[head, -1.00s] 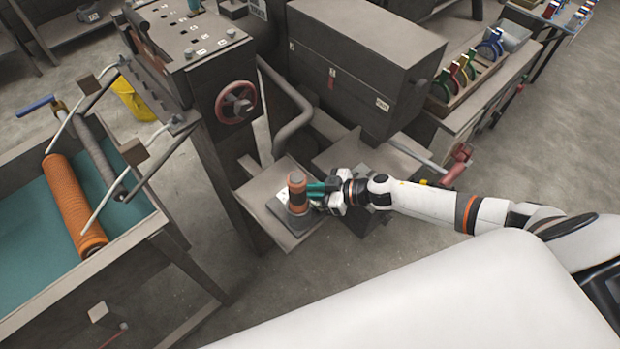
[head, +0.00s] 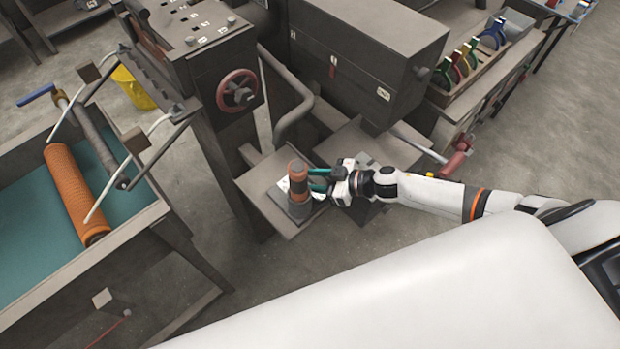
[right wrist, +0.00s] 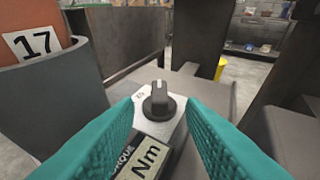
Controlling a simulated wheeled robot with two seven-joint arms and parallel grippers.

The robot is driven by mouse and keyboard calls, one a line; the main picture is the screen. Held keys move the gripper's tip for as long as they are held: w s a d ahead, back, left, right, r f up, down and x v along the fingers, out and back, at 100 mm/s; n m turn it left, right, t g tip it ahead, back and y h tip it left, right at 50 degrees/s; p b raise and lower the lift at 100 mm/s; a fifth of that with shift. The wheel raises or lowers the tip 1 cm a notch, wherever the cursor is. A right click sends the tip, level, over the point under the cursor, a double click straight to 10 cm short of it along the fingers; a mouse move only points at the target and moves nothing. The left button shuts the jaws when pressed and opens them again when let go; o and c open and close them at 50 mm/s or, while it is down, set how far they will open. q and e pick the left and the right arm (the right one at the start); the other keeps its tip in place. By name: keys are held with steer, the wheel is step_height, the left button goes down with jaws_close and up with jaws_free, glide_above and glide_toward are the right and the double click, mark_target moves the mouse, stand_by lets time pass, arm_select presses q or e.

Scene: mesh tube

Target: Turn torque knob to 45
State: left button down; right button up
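The torque knob (right wrist: 160,102) is a dark grey dial with a pale pointer line on its raised ridge. It sits on a light plate with a small number label (right wrist: 140,93) at its upper left, too small to read surely. An "Nm" sign (right wrist: 146,160) is in front of it. My right gripper (right wrist: 160,106) is open, its teal fingers on either side of the view with the knob between and beyond them, apparently untouched. In the head view my right gripper (head: 317,180) is beside the orange-topped tool (head: 298,178), which hides the knob. My left gripper is not in view.
The orange part marked 17 (right wrist: 32,43) stands in a grey holder close to the left finger. A red handwheel (head: 238,90) is on the machine behind the shelf (head: 258,185). A large grey box (head: 365,60) stands behind my right arm.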

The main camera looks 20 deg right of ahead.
steer(key=b+v, duration=0.1)
steer(key=v, duration=0.9)
steer(key=shift+s+d+r, duration=0.2)
